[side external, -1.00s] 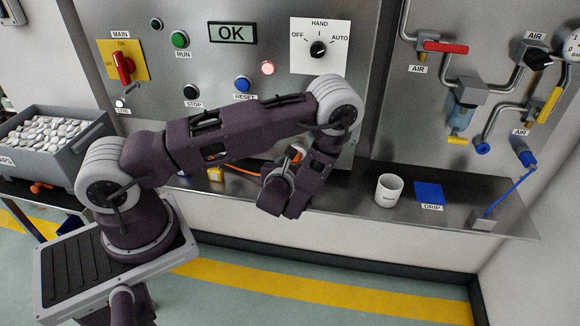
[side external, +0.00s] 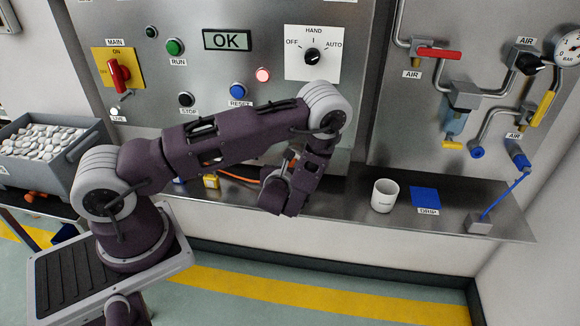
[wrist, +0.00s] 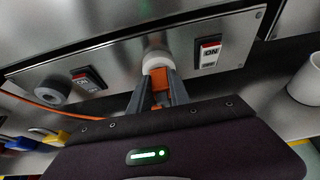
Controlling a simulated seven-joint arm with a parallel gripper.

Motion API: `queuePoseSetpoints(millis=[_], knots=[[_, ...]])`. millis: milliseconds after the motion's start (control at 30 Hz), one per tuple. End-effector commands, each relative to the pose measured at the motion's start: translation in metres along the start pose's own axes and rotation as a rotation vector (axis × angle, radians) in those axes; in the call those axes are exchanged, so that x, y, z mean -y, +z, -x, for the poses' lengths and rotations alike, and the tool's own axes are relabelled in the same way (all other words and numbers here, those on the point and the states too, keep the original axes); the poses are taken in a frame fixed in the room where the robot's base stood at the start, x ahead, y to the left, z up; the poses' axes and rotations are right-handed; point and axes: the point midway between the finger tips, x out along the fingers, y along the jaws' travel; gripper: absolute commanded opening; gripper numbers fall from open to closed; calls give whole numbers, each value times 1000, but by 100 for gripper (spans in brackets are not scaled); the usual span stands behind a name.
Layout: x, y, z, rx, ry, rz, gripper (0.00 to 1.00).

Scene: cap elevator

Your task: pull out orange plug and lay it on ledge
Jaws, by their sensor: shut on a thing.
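The orange plug (wrist: 160,91) is between the two fingers of my gripper (wrist: 158,98) in the wrist view, and the fingers are shut on it. Its far end meets a pale round socket collar (wrist: 156,61) on the metal panel; I cannot tell how deep it sits. In the side view the wrist and hand (side external: 284,190) hang in front of the panel, just above the ledge (side external: 345,205), and the arm hides most of the plug. An orange cable (side external: 236,177) runs to the left behind the arm.
A white cup (side external: 384,196) and a blue drip pad (side external: 426,197) stand on the ledge to the right. Two ON switches (wrist: 208,55) and (wrist: 88,78) flank the socket. Bare ledge lies between hand and cup.

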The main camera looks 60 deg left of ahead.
Motion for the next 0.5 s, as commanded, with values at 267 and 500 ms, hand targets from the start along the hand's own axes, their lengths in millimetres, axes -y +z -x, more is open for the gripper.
queuePoseSetpoints(millis=[267,500], knots=[[0,0,1,0,0,0,0],[1,-8,18,-2,-1,-2,0]])
